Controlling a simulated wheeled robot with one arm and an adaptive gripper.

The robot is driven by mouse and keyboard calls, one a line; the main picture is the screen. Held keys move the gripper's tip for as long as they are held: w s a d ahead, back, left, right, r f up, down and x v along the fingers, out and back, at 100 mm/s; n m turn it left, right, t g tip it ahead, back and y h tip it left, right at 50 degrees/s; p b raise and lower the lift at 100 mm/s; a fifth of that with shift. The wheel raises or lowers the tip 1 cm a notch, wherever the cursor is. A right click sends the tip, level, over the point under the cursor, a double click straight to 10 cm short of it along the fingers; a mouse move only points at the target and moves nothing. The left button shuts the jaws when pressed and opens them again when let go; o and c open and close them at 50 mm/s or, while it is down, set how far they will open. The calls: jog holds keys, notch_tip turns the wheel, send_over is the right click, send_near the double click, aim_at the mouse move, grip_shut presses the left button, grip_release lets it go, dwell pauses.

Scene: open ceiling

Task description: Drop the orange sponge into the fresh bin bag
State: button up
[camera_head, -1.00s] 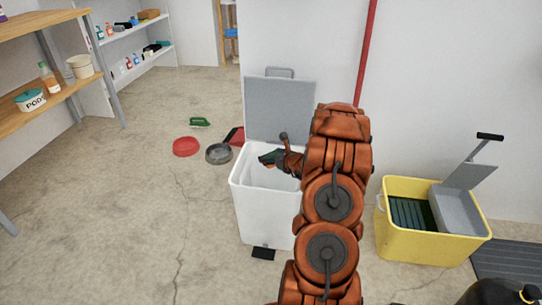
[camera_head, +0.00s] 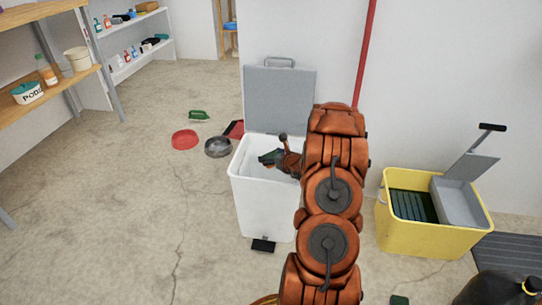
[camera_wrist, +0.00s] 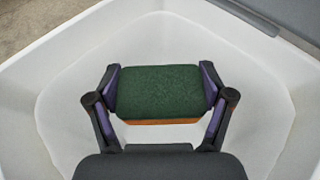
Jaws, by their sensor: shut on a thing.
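The sponge (camera_wrist: 160,92) has a dark green scourer face towards the wrist camera and an orange edge below it. My gripper (camera_wrist: 160,95) is shut on it, one finger on each short side. In the head view the sponge (camera_head: 268,158) shows as a small green patch at the bin's mouth. The white pedal bin (camera_head: 262,205) stands on the floor with its grey lid (camera_head: 280,98) up. The wrist view shows white walls all round the sponge; I cannot tell bag from bin wall there. My arm hides the bin's right side.
A yellow bucket (camera_head: 425,232) stands to the right, with a dark mat (camera_head: 505,255) beyond. A red bowl (camera_head: 185,140), a grey bowl (camera_head: 218,147) and a green item (camera_head: 199,115) lie on the floor behind left. A black rounded thing (camera_head: 500,290) is at bottom right.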

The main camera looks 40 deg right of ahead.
jog(key=o, duration=0.6)
jog(key=shift+s, duration=0.1)
jog(key=v, duration=1.1)
jog(key=shift+s+a+r, duration=0.1)
jog(key=shift+s+r, duration=0.05)
jog(key=shift+s, duration=0.2)
dwell(0.3)
